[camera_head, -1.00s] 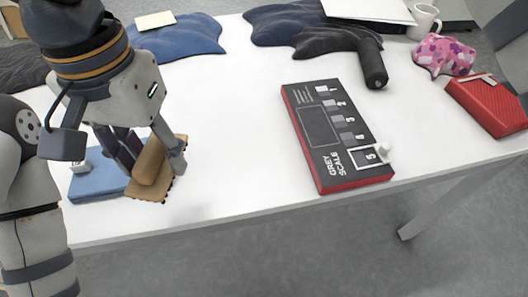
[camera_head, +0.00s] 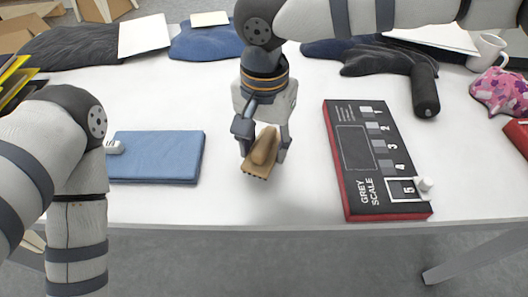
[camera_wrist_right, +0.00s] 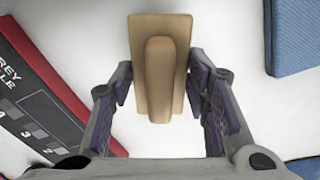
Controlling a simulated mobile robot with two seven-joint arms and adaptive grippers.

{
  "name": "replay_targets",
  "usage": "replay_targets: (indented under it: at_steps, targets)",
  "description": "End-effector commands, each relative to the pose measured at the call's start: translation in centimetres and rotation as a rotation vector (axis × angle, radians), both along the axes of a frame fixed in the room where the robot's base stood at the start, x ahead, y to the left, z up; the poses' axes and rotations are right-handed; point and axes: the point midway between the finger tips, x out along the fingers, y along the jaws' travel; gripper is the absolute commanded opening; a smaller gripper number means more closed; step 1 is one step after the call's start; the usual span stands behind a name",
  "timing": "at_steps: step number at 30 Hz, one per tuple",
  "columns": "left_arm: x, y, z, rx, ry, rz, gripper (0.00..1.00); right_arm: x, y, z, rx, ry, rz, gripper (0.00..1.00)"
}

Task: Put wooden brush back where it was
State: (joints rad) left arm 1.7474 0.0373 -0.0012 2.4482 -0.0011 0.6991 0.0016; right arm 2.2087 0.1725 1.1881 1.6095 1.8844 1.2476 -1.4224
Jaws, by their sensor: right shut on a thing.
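The wooden brush (camera_head: 264,146), a tan block with a rounded handle, is held in my right gripper (camera_head: 263,145). In the right wrist view, the brush (camera_wrist_right: 160,60) shows with its handle between the two fingers of the gripper (camera_wrist_right: 160,85). In the head view the brush is over the white table between the blue pad and the grey scale board. I cannot tell whether its underside touches the table. My left arm shows at the left, but its gripper is not in view.
The blue pad (camera_head: 157,158) lies left of the brush, with a small white thing (camera_head: 114,147) at its left edge. The red and black grey scale board (camera_head: 372,160) lies to the right. Dark cloths (camera_head: 75,42) lie at the back. The white table (camera_head: 225,200) is bare around the brush.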

Motion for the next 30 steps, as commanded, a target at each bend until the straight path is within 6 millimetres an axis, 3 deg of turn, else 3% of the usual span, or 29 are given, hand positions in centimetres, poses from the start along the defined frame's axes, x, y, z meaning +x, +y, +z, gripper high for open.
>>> replay_targets:
  at_steps: [1,3,14,15,17,26,30]
  targets:
    - [-0.2,0.0,-0.2,0.000,0.007,0.000,0.00,-0.2,0.0,-1.6,-0.002,0.008,0.001,0.21]
    - [-0.3,0.0,-0.3,-0.001,0.010,-0.001,0.00,-0.2,0.1,-2.7,-0.001,0.006,0.001,0.21]
    - [-0.3,0.0,-0.3,-0.001,0.009,-0.001,0.00,-0.2,0.1,-3.2,0.001,0.002,0.001,0.21]
    - [-0.3,0.0,-0.3,-0.001,0.009,-0.001,0.00,-0.2,0.1,-3.2,0.001,0.002,0.001,0.50]
    - [-0.3,0.0,-0.3,-0.001,0.009,-0.001,0.00,-0.2,0.1,-3.1,0.001,0.002,0.001,0.63]
    - [-0.3,0.0,-0.3,-0.001,0.009,-0.001,0.00,-0.2,0.1,-3.0,0.000,0.001,0.001,0.63]
    - [0.0,0.0,0.0,0.000,0.002,0.000,0.00,-0.1,0.1,-1.0,0.002,-0.003,-0.001,0.63]
